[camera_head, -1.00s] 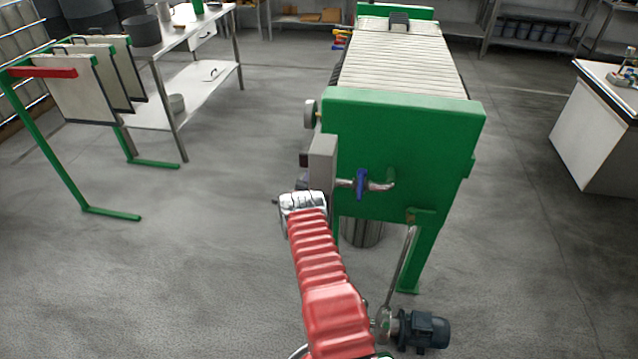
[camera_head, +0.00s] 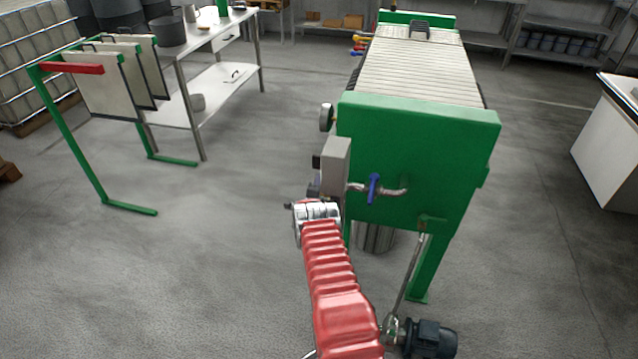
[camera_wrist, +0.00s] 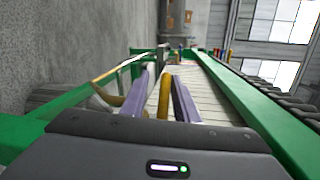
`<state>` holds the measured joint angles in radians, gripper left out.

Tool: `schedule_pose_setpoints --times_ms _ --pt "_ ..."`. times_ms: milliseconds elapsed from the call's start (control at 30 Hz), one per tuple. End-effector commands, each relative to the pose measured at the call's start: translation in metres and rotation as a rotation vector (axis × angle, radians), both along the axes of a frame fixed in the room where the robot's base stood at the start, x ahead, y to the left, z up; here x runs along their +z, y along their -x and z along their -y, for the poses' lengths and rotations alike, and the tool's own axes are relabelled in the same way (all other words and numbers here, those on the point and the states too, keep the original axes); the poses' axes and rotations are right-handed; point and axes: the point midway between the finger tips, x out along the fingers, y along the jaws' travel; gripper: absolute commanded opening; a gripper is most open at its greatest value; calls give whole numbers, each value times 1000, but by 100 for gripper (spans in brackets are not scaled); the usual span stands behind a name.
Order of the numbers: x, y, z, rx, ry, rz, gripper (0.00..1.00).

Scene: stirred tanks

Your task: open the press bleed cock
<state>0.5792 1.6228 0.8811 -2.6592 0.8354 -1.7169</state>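The green press (camera_head: 420,160) stands right of centre in the head view. A blue-handled valve (camera_head: 373,188) sits on a short pipe on its near end. My red-sleeved arm reaches up to the grey box (camera_head: 335,165) at the press's left edge; my fingers are hidden there. In the wrist view my gripper (camera_wrist: 162,98) is open, its two purple fingers apart. A yellow bar or lever (camera_wrist: 165,97) shows between them, nearer the right finger; contact cannot be told. I cannot tell which of these is the bleed cock.
Several coloured handles (camera_head: 358,45) line the far left side of the press. A motor (camera_head: 430,340) sits low at the right of my arm. A rack with hanging plates (camera_head: 100,85) and a steel table (camera_head: 225,78) stand at left. The floor between is clear.

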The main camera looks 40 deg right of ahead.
Motion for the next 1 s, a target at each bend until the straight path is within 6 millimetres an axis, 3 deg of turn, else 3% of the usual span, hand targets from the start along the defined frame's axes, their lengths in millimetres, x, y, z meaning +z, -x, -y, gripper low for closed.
schedule_pose_setpoints --times_ms 467,1000 --pt "5 4 2 -7 5 6 31" --pt "11 27 -30 -8 5 6 31"
